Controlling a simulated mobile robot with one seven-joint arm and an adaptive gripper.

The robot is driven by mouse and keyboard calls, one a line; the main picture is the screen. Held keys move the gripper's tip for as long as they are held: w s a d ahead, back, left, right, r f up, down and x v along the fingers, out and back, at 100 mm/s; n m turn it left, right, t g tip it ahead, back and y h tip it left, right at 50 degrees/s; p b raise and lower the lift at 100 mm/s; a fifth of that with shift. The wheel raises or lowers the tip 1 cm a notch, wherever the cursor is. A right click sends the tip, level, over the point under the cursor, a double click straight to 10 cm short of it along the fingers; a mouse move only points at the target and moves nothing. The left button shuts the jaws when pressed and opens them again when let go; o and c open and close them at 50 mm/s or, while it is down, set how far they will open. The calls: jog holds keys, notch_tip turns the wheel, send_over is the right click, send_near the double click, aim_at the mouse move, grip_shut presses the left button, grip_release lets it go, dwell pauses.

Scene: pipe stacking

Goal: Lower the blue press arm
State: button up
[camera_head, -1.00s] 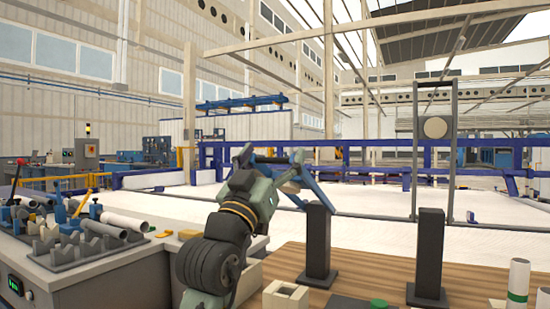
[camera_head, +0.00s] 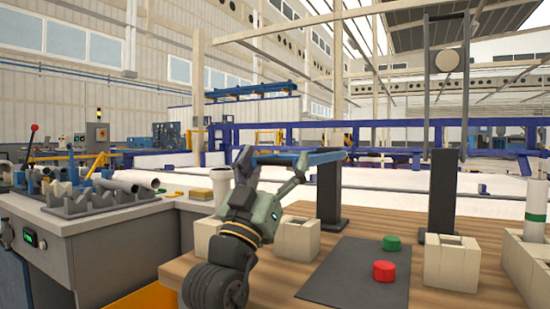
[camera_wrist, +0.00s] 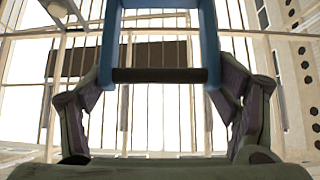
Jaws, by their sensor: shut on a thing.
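The blue press arm (camera_head: 325,157) shows in the head view as a nearly level blue bar at the top of a dark post (camera_head: 328,190). In the wrist view, its two blue side bars (camera_wrist: 210,35) come down to a dark crossbar handle (camera_wrist: 160,76). My gripper (camera_head: 278,168) is at the arm's left end, above the wooden table. In the wrist view, my gripper's fingers (camera_wrist: 160,92) stand on either side of the handle, shut on it. The far end of the arm is partly hidden by the post.
A second dark post (camera_head: 443,190) stands to the right. A dark mat (camera_head: 340,277) holds a green cap (camera_head: 391,243) and a red cap (camera_head: 384,271). Beige blocks (camera_head: 452,262) flank it. A grey bench (camera_head: 90,235) with pipes (camera_head: 138,179) stands at left.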

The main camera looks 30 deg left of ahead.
jog(key=shift+w+f, duration=0.15)
jog(key=shift+f, duration=0.4)
jog(key=o, duration=1.4)
jog(key=shift+w+f, duration=0.1)
jog(key=shift+o, duration=0.4)
jog(key=shift+r, duration=0.2)
jog(key=shift+s, duration=0.2)
jog(key=v, duration=0.7)
jog(key=shift+s+f, duration=0.1)
jog(key=shift+s, duration=0.05)
